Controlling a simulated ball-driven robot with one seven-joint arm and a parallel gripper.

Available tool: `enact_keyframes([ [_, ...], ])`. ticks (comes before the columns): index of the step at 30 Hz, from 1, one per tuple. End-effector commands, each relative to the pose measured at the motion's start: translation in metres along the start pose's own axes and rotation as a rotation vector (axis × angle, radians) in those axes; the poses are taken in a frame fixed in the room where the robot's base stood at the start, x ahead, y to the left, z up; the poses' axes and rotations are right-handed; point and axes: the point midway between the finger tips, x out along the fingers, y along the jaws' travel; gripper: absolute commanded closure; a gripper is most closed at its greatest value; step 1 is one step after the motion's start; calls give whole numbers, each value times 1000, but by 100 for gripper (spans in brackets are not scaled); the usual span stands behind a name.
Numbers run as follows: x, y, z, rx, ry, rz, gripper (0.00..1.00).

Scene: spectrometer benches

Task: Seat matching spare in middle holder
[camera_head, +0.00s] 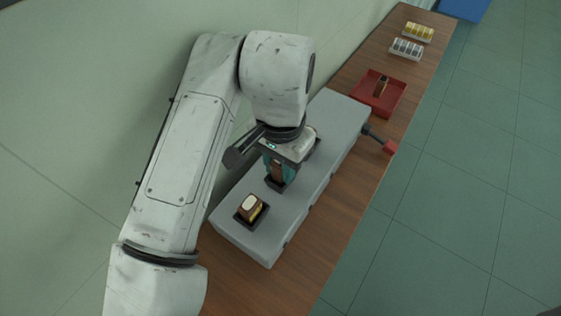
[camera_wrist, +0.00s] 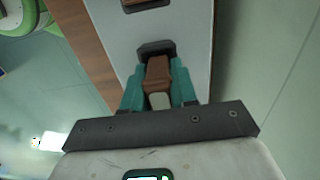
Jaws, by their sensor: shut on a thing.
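My gripper (camera_head: 280,174) points down over the grey instrument body (camera_head: 235,232), its teal fingers shut on a brown block (camera_wrist: 158,72). The block also shows between the fingers in the head view (camera_head: 277,171). Its lower end is at the black middle holder (camera_head: 275,186), which shows in the wrist view (camera_wrist: 155,46); I cannot tell whether it is inside or just above. The near holder (camera_head: 240,219) holds a brown and yellow block with a pale top (camera_head: 250,202). Any far holder is hidden by my arm in the head view.
A red tray (camera_head: 396,99) with a brown block (camera_head: 381,87) lies farther along the wooden bench (camera_head: 335,238). Beyond it are a grey rack (camera_head: 406,48) and a yellow rack (camera_head: 418,32). A red-ended lever (camera_head: 388,146) sticks out from the instrument's right side.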

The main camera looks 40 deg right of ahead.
Motion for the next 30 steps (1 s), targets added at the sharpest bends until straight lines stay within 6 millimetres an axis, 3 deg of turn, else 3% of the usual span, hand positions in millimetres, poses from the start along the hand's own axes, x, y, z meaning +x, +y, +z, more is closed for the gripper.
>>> enact_keyframes([
  [16, 15, 0, 0, -2, -3, 3, 100],
  [30, 8, 0, 0, -6, -1, 5, 100],
])
